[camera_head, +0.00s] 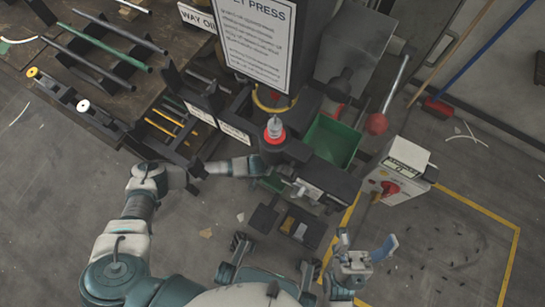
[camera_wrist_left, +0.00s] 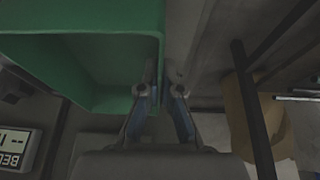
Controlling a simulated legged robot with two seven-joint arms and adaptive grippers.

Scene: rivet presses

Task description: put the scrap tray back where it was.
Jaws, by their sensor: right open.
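The green scrap tray (camera_head: 331,140) sits beside the press column in the head view, its near side partly hidden by the press. It fills the upper left of the left wrist view (camera_wrist_left: 85,118) as an open green box. My left gripper (camera_wrist_left: 164,85) is at its right wall there, one finger over the inner side and one outside, with a gap between the tips. My right gripper (camera_head: 367,248) is open and empty, low in the head view, apart from the tray.
A white control box (camera_head: 396,172) with a red knob stands right of the tray. A lever with a red ball (camera_head: 376,124) rises near the tray. A sign board (camera_head: 255,38) hangs above the press. A bench with rods (camera_head: 95,60) is at left. Floor at right is mostly free.

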